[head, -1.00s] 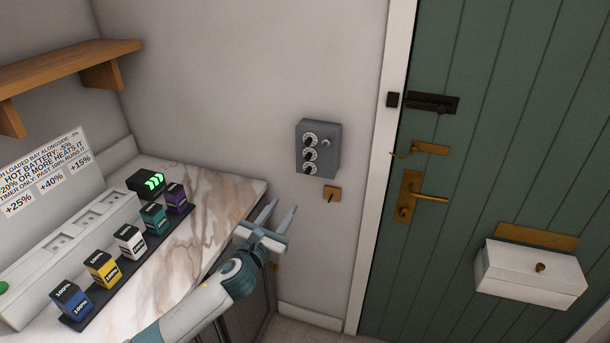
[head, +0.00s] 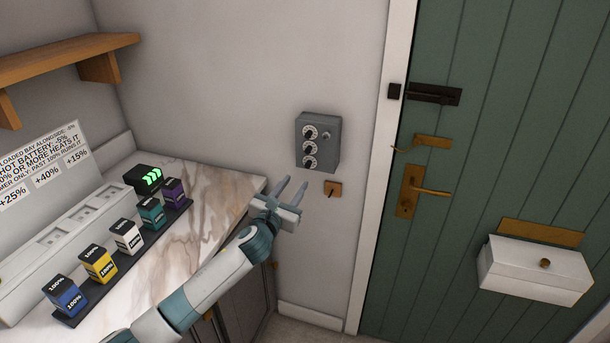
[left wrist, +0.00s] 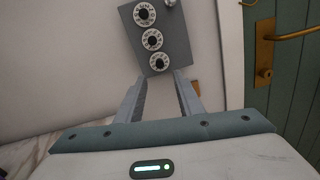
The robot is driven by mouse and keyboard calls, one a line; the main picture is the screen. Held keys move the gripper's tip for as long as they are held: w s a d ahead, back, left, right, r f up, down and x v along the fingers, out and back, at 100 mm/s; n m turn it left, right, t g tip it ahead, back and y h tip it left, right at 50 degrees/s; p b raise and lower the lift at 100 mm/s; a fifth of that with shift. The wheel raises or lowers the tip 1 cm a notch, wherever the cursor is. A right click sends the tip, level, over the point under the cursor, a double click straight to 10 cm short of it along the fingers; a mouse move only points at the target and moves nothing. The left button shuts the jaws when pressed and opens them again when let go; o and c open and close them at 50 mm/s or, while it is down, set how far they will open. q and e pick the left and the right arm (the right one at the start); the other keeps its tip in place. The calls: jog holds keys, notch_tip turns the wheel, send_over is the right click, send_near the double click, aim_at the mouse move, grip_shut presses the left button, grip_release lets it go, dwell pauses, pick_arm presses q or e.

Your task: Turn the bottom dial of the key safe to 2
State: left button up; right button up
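The grey key safe (head: 318,142) is fixed to the wall left of the door, with three white-ringed dials in a column and a small knob at its upper right. Its bottom dial (head: 310,162) is the lowest; in the left wrist view the bottom dial (left wrist: 160,62) sits just beyond my fingertips. The dial figures are too small to read. My left gripper (head: 293,186) is open and empty, below and left of the safe, fingers pointing up towards it. In the left wrist view the left gripper (left wrist: 159,82) has its fingers apart, with the dial between and beyond them. My right gripper is not in view.
A wooden plate with a key-like piece (head: 333,189) is on the wall below the safe. The green door (head: 450,250) with brass handle (head: 410,192) is to the right. The marble counter (head: 215,185) holds several battery blocks in a row (head: 128,235).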

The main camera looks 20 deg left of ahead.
aim_at(307, 167)
pick_arm(q)
jog(key=w+b, duration=0.1)
jog(key=w, duration=0.1)
jog(key=w+b, duration=0.1)
jog(key=w, duration=0.2)
jog(key=w+b, duration=0.2)
jog(key=w, duration=0.1)
jog(key=shift+d+f, duration=0.15)
jog(key=shift+d, duration=0.15)
jog(key=shift+w, duration=0.55)
grip_shut()
